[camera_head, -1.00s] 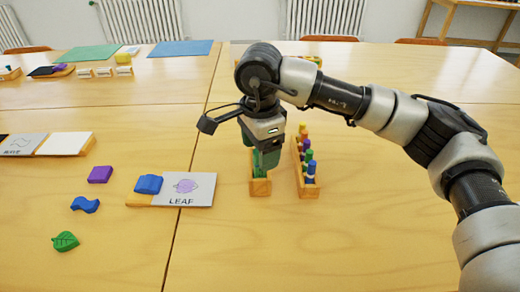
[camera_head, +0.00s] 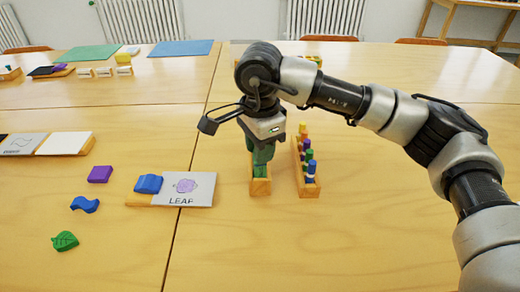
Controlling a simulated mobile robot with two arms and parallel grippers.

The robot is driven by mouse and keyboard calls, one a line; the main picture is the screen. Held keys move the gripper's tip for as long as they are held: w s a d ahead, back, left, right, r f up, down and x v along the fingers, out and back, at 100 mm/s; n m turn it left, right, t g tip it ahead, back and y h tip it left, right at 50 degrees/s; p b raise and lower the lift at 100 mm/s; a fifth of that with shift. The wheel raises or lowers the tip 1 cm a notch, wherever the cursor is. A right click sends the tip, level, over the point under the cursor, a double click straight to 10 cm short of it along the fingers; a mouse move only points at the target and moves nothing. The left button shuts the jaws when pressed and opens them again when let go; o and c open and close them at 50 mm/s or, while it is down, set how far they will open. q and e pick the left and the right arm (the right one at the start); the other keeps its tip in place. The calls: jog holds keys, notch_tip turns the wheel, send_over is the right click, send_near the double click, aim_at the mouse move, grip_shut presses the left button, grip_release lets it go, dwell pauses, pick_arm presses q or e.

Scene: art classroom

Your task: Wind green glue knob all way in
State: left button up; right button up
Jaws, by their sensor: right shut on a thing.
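My right gripper (camera_head: 262,142) points down over a small wooden holder (camera_head: 261,187) near the middle of the table. It is shut on a green thing (camera_head: 260,170), seemingly the green glue stick or its knob, which shows at the holder's top. The gripper's own body hides most of it, so I cannot tell how far the knob is wound. My left gripper is not in view.
A wooden rack (camera_head: 309,188) of several coloured glue sticks stands just right of the holder. A LEAF card (camera_head: 188,188) with a blue block (camera_head: 148,184) lies to the left. A purple block (camera_head: 100,174), a blue wavy piece (camera_head: 85,204) and a green leaf (camera_head: 65,241) lie further left.

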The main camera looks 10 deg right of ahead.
jog(key=shift+n, duration=0.6)
jog(key=shift+n+b, duration=0.4)
jog(key=shift+n, duration=1.2)
jog(key=shift+n+b, duration=0.45)
jog(key=shift+n, duration=0.25)
jog(key=shift+n+b, duration=0.3)
jog(key=shift+n, duration=0.9)
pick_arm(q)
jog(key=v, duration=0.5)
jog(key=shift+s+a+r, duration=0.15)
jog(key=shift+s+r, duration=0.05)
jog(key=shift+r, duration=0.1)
pick_arm(e)
jog(key=n, duration=0.3)
